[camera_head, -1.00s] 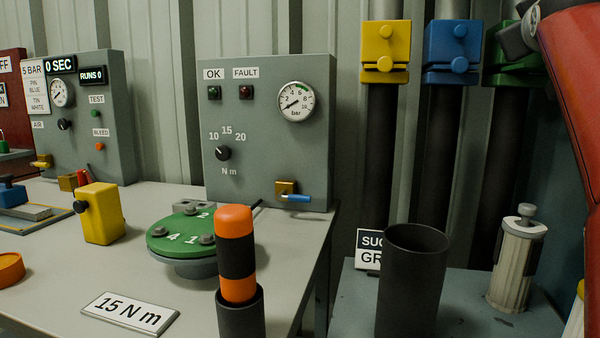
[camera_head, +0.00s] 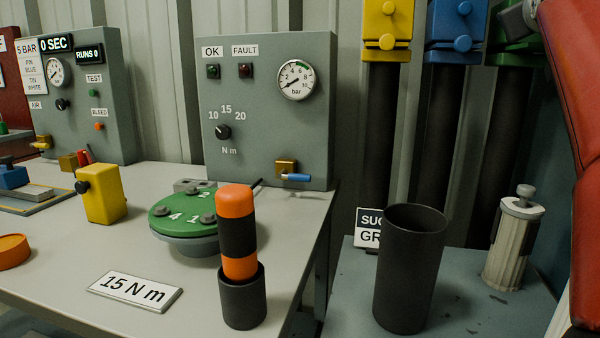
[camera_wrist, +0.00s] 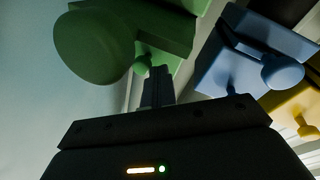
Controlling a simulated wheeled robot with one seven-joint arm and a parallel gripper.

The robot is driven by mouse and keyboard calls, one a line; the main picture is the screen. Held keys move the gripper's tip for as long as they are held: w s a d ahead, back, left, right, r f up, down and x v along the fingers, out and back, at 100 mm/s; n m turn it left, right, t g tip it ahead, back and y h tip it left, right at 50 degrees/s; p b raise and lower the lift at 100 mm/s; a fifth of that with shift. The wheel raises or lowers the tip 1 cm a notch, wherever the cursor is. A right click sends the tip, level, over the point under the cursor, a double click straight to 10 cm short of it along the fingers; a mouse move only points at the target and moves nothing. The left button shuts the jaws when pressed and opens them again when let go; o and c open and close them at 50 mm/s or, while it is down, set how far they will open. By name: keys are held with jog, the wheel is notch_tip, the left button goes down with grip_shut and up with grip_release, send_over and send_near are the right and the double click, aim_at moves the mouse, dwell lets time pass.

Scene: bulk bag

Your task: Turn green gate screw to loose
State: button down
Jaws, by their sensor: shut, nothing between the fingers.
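The green gate (camera_head: 513,53) is at the upper right in the head view, partly covered by my arm and cut off by the top edge. In the wrist view the green gate (camera_wrist: 170,30) is close, with a large round green disc (camera_wrist: 95,47) and a small green knob (camera_wrist: 143,64). I cannot tell which of these is the screw. My gripper (camera_wrist: 157,88) is shut and empty, its fingers pointing up at the small knob. Whether they touch it is unclear.
The blue gate (camera_head: 457,30) and yellow gate (camera_head: 388,25) stand to the left of the green one, over dark pipes. The blue gate (camera_wrist: 255,55) is close right of my fingers in the wrist view. A dark open cylinder (camera_head: 408,275) and a ribbed canister (camera_head: 513,240) stand below.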

jog(key=shift+d+f, duration=0.2)
jog(key=shift+f, duration=0.1)
jog(key=shift+s+d+f, duration=0.1)
jog(key=shift+d+f, duration=0.15)
jog(key=shift+f, duration=0.15)
jog(key=shift+d+f, duration=0.15)
jog(key=shift+d, duration=0.05)
dwell(0.6)
jog(key=shift+f+b, duration=0.1)
jog(key=shift+b, duration=0.25)
jog(key=shift+a+f, duration=0.15)
jog(key=shift+f, duration=0.1)
jog(key=d+b+v, duration=0.1)
jog(key=b+v, duration=0.1)
jog(key=v, duration=0.4)
jog(key=shift+s+r, duration=0.25)
jog(key=shift+r, duration=0.15)
